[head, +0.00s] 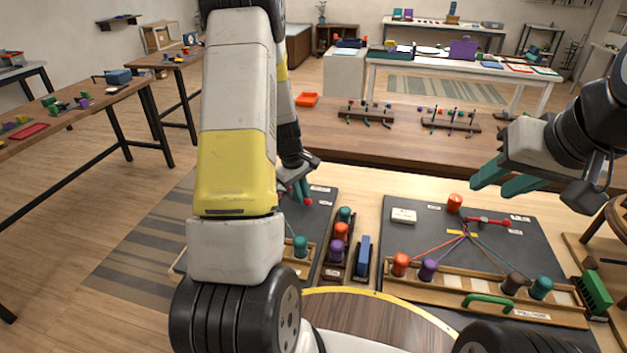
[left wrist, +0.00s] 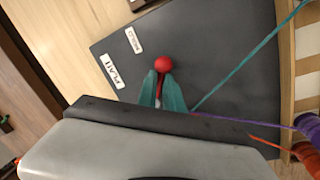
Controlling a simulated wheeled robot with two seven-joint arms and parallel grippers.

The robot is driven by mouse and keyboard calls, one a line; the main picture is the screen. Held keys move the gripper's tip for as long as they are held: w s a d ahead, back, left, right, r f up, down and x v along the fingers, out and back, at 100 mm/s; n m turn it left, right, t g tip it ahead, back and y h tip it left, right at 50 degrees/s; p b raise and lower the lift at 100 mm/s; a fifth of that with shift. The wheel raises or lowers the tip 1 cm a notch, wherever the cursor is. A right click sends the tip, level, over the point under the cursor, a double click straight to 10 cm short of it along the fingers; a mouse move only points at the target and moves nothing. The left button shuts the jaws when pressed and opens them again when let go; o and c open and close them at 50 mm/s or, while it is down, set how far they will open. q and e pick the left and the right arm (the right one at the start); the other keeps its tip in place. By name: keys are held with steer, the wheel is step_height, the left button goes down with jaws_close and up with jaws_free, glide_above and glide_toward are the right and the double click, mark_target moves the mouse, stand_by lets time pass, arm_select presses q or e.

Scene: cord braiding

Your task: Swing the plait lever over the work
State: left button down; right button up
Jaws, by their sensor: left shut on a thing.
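The plait lever shows as a red ball knob (left wrist: 164,64) on a short red arm over the left dark board (left wrist: 230,60) in the left wrist view. A white PLAIT label (left wrist: 111,70) lies to its left. My left gripper (left wrist: 162,92) is shut on the lever, its teal fingers either side of the arm just below the knob. In the head view my left gripper (head: 298,190) is partly hidden behind my own arm, with the red knob (head: 308,201) at its tips. The lever's pivot is hidden. My right gripper (head: 507,180) is open and empty above the right board.
A teal cord (left wrist: 245,68) runs close beside the lever; purple and orange cords lie lower. A rack of bobbins (head: 338,250) and a blue block (head: 362,256) stand between the boards. The right board (head: 400,236) carries another red lever (head: 487,220) and several bobbins.

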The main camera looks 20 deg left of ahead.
arm_select(q)
steer(key=n, duration=0.2)
steer(key=d+n, duration=0.1)
steer(key=shift+w+n+y, duration=0.3)
steer(key=shift+w+n, duration=0.1)
steer(key=shift+w+d+n+y, duration=0.15)
steer(key=shift+w+n, duration=0.2)
steer(key=shift+n, duration=0.55)
steer(key=shift+w+d+n+y, duration=0.15)
steer(key=shift+w+n, duration=0.2)
steer(key=shift+n, duration=0.55)
steer(key=shift+a, duration=0.1)
steer(key=c, duration=1.5)
jaws_free()
steer(key=shift+w, duration=0.1)
steer(key=shift+a+r, duration=0.1)
steer(key=shift+r, duration=0.35)
steer(key=r, duration=0.2)
steer(key=s+r, duration=0.1)
steer(key=r, duration=0.3)
steer(key=shift+s+r, duration=0.25)
steer(key=shift+r, duration=0.1)
